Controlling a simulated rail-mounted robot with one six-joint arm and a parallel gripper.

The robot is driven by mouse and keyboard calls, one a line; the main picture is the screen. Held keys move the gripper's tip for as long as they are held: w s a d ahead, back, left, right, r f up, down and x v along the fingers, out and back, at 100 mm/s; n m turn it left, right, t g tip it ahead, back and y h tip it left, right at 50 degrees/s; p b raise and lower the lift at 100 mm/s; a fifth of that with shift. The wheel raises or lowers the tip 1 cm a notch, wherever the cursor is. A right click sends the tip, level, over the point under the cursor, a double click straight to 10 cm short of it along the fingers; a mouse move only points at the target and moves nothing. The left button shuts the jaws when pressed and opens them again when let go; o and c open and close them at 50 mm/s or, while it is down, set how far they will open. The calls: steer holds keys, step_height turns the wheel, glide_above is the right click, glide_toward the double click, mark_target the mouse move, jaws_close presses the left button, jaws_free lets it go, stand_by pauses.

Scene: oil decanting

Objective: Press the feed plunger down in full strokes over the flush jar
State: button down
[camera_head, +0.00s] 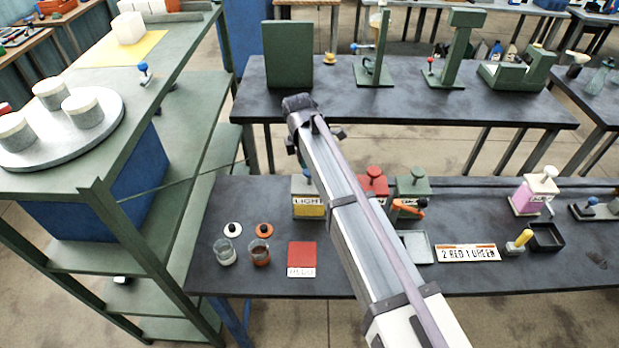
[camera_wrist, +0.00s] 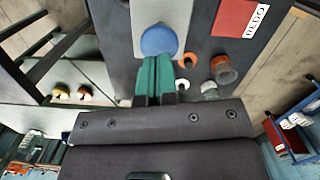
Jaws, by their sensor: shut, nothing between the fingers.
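A grey box labelled "LIGHT" with a yellow front (camera_head: 308,208) stands on the dark near table. Its round blue plunger knob (camera_wrist: 159,41) shows in the wrist view. My gripper (camera_wrist: 158,58) has its green fingers together and empty, with the tips at the knob's edge; I cannot tell whether they touch it. In the head view my arm hides the fingertips. Two glass jars stand left of the box: one pale (camera_head: 226,256) and one with red-brown contents (camera_head: 260,256). I cannot tell which is the flush jar.
A red box (camera_head: 373,184), a green box (camera_head: 413,186) and a pink box (camera_head: 532,198) stand further right. A green shelf (camera_head: 150,215) borders the left.

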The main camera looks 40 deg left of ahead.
mark_target(307, 171)
steer(key=shift+f, duration=0.45)
step_height(307, 171, down, 4)
steer(key=b, duration=0.3)
steer(key=shift+r+b, duration=0.2)
steer(key=shift+b, duration=0.2)
steer(key=shift+r, duration=0.15)
steer(key=shift+s+a+r+p, duration=0.2)
steer(key=shift+p, duration=0.15)
steer(key=shift+s+a+r+p, duration=0.15)
steer(key=shift+s+a+r, duration=0.05)
steer(key=shift+s+a, duration=0.25)
steer(key=shift+s+a+r+p, duration=0.15)
steer(key=shift+s+a, duration=0.2)
steer(key=shift+s, duration=0.15)
step_height(307, 171, up, 11)
steer(key=p, duration=1)
steer(key=shift+s+a+f+p, duration=0.15)
steer(key=shift+s+a+p, duration=0.2)
steer(key=shift+s+p, duration=0.05)
